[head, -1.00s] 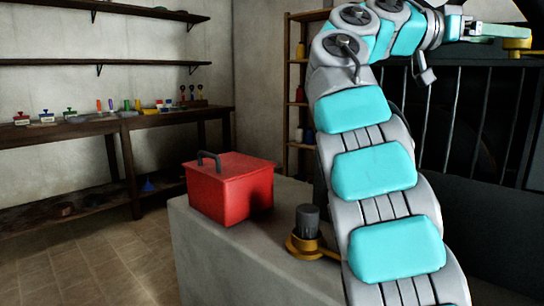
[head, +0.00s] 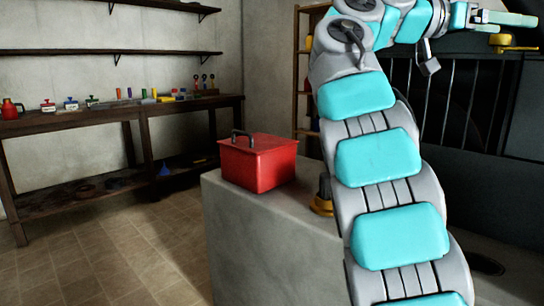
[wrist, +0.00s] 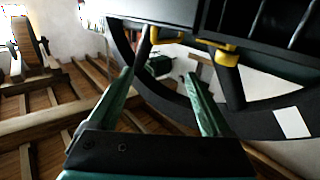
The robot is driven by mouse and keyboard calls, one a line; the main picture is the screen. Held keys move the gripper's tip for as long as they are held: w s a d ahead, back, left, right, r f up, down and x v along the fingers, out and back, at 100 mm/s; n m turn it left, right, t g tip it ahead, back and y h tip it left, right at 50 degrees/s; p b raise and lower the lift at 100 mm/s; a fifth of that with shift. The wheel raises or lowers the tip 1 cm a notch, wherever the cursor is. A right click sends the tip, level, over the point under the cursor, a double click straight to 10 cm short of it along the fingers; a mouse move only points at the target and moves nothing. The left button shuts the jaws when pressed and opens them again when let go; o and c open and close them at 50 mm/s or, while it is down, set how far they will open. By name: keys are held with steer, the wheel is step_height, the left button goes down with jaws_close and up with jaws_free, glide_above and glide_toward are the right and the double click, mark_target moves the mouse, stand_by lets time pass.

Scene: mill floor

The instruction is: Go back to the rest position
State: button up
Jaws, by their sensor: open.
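My gripper (head: 506,18) is at the upper right of the head view, at the end of my raised teal and grey arm. In the wrist view my gripper (wrist: 162,98) shows two green fingers spread apart with nothing between them. Beyond the fingers is a large dark wheel-like rim (wrist: 170,96) with yellow-collared bars. A yellow fitting (head: 505,40) shows just below the fingers in the head view. I cannot tell whether it touches them.
A red box (head: 258,163) with a dark handle sits on a concrete block (head: 270,235). A yellow-based item (head: 322,203) beside it is partly hidden by my arm. Dark railings (head: 470,105) stand right. A workbench (head: 120,112) lines the left wall. Tiled floor (head: 120,250) is open at left.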

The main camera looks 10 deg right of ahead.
step_height(320, 180, down, 17)
steer(key=w+a+n+t+y, duration=0.1)
steer(key=w+n+t+y, duration=0.2)
steer(key=n, duration=0.5)
steer(key=s+a+f+n+y, duration=0.3)
steer(key=a+f, duration=0.1)
steer(key=f, duration=0.4)
steer(key=s+a+f+n+y, duration=0.2)
steer(key=a+f+y, duration=0.1)
steer(key=f, duration=0.6)
steer(key=s+a+f+n+g+y, duration=0.2)
steer(key=s+a+f+n+y, duration=0.4)
steer(key=s+a+f, duration=1.6)
step_height(320, 180, down, 3)
steer(key=a+y, duration=0.1)
steer(key=y, duration=0.1)
steer(key=shift+s+a+f+g+y, duration=0.15)
steer(key=shift+s+a+g+y, duration=0.15)
steer(key=shift+y, duration=0.1)
